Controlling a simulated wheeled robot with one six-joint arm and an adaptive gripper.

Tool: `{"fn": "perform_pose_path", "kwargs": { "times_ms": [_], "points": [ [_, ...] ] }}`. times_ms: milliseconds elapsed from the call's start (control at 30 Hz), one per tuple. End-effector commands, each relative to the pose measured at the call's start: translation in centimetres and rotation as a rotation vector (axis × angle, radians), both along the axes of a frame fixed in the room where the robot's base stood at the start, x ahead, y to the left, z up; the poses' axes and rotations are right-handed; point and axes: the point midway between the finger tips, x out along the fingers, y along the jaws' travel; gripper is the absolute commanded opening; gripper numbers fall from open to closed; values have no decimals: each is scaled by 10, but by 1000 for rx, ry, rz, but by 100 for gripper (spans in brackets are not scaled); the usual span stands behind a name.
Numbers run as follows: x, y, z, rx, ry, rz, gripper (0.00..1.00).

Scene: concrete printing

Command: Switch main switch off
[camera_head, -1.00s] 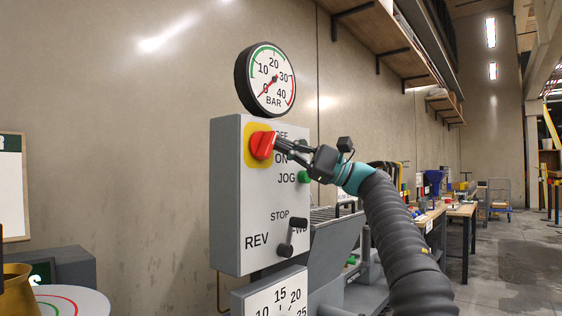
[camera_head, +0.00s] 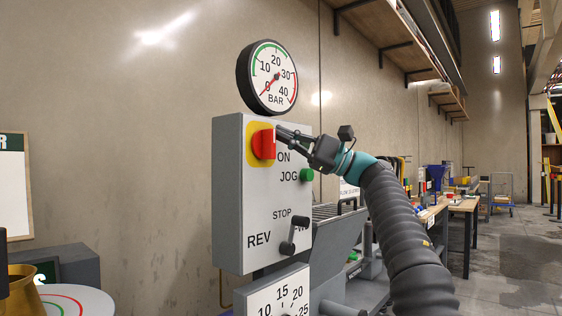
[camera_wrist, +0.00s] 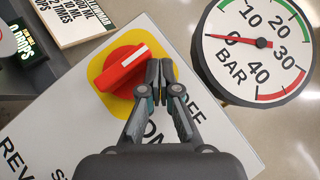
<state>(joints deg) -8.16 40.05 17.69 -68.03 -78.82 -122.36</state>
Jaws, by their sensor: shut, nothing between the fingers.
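The main switch is a red rotary knob (camera_head: 263,145) on a yellow plate (camera_head: 250,155), high on the grey control box (camera_head: 228,200). Its handle stands about upright in the head view. In the wrist view, the knob (camera_wrist: 122,68) has a white line at its upper right end. My gripper (camera_head: 279,130) is shut and empty, with its fingertips at the right side of the knob's upper end. In the wrist view, the fingertips (camera_wrist: 160,68) are right beside that end; I cannot tell if they touch. The gripper hides the OFF label in the head view and part of it in the wrist view.
A pressure gauge (camera_head: 268,77) sits just above the box. A green JOG button (camera_head: 306,175) and a black REV/STOP lever (camera_head: 288,247) are lower on the panel. A second dial (camera_head: 280,298) is below. Open floor (camera_head: 510,260) lies at the right.

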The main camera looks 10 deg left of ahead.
Motion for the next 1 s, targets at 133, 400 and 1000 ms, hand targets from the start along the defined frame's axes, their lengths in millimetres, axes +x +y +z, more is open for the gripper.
{"fn": "perform_pose_path", "kwargs": {
  "times_ms": [133, 400, 1000],
  "points": [
    [-1, 0, 1, 0, -2, 2, 0],
    [-1, 0, 1, 0, -2, 2, 0],
    [7, -44, -19, 0, 1, -2, 0]
  ]
}}
